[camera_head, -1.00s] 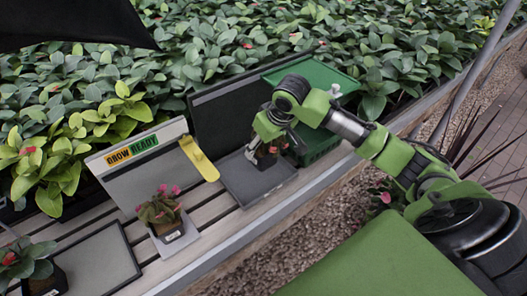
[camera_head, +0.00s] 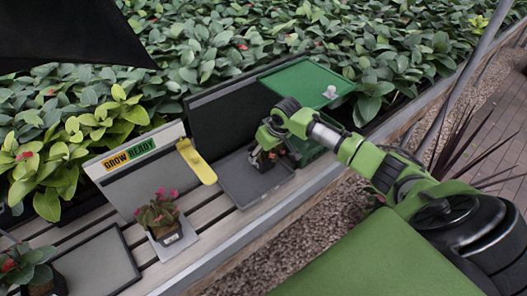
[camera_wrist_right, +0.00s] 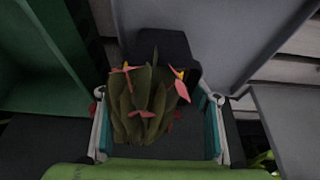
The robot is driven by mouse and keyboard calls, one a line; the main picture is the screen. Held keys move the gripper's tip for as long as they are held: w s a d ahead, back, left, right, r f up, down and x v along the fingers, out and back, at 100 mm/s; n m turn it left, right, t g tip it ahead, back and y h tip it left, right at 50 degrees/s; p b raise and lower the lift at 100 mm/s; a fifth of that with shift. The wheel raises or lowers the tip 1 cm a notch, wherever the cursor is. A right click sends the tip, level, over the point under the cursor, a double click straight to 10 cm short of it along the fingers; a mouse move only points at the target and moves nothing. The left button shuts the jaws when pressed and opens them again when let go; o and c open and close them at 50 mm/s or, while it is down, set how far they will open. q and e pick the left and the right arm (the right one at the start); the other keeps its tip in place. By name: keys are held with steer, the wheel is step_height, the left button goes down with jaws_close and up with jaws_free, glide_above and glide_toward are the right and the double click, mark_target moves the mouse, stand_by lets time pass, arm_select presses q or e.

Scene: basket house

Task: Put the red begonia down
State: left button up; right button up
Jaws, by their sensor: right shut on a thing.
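The red begonia (camera_head: 263,160), a leafy plant with pinkish-red flowers in a dark pot, is held by my right gripper (camera_head: 266,143). It is over the back right part of the flat grey tray (camera_head: 245,188), in front of a dark upright panel (camera_head: 222,108). In the right wrist view the begonia (camera_wrist_right: 145,105) fills the space between the two fingers of the right gripper (camera_wrist_right: 158,110), with its dark pot (camera_wrist_right: 165,48) beyond the leaves. Whether the pot touches the tray is hard to tell. My left gripper is not in view.
A green crate (camera_head: 312,88) stands right of the begonia. To the left are a yellow holder (camera_head: 197,162), a "GROW READY" sign (camera_head: 130,155), another red-flowered pot (camera_head: 168,232), an empty dark tray (camera_head: 97,262) and a plant at the lower left (camera_head: 40,278).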

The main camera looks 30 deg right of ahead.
steer(key=o, duration=1.3)
steer(key=shift+f, duration=0.1)
steer(key=shift+c, duration=0.2)
steer(key=v, duration=1.2)
steer(key=shift+r+b, duration=0.25)
steer(key=shift+b, duration=0.05)
steer(key=shift+a, duration=0.1)
